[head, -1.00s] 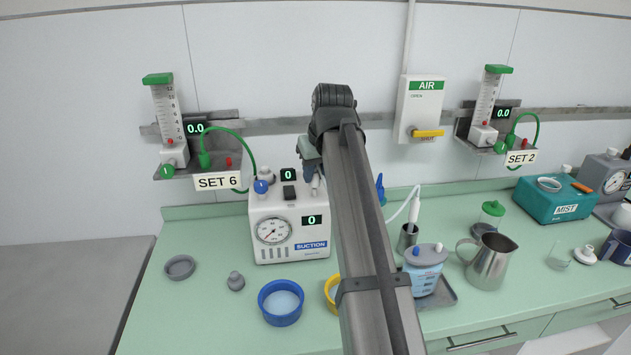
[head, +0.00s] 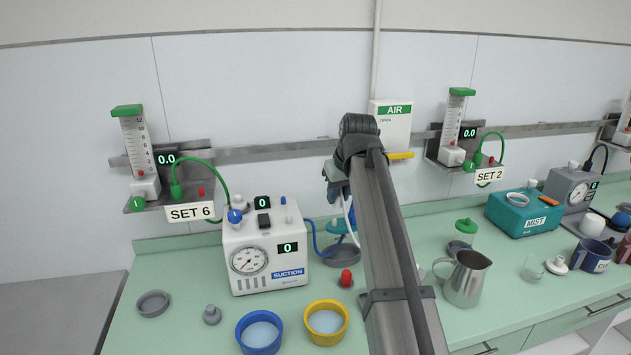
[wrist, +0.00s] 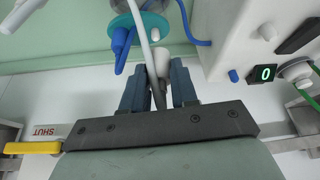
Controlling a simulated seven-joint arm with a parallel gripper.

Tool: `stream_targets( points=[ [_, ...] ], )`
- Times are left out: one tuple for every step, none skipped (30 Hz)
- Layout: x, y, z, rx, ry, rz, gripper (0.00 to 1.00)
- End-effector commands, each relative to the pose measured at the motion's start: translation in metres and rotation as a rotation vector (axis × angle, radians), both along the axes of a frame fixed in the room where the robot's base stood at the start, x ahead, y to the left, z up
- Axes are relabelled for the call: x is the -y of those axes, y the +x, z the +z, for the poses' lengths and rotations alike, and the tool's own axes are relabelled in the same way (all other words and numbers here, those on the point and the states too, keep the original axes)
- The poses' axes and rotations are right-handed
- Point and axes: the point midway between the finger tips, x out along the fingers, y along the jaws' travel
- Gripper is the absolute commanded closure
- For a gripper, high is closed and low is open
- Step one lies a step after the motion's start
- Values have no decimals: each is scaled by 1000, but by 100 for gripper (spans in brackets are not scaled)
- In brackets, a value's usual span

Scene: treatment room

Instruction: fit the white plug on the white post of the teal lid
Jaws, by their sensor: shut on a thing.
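My gripper (head: 338,192) is to the right of the suction unit, above the teal lid (head: 336,227). In the wrist view its two blue-grey fingers (wrist: 158,72) are shut on a pale piece, apparently the white plug (wrist: 161,58). A pale hose (wrist: 147,48) runs past the fingertips across the lid. I cannot tell whether that part is the post. The plug appears apart from the lid; my arm hides part of the lid in the head view.
The suction unit (head: 265,258) stands close left of the lid, with a blue hose (head: 314,240) between them. A grey holder (head: 343,258) is below the lid. A red-topped piece (head: 346,279), blue bowl (head: 259,333) and yellow bowl (head: 326,322) are in front. A metal jug (head: 466,278) stands right.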

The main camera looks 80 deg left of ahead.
Motion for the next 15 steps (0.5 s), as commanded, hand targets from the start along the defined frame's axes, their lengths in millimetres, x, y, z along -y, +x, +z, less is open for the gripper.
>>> stream_targets(
  points=[
    [-7,6,-8,-1,-2,6,100],
    [-11,7,-11,-1,-1,16,100],
    [-19,6,-12,-1,-1,42,100],
    [-22,5,-9,-1,1,60,100],
    [-23,4,-8,-1,1,75,100],
    [-24,4,-7,-1,1,92,100],
    [-25,4,-7,0,1,102,100],
    [-25,3,-7,0,1,109,100],
    [-24,3,-7,-1,1,118,100],
    [-24,3,-7,-1,1,123,100],
    [-24,3,-8,-1,1,126,100],
    [-24,3,-9,-2,1,127,100],
    [-24,3,-9,-2,1,127,100],
    [-24,3,-10,-2,1,127,100],
    [-24,3,-11,-1,0,127,100]
  ],
)
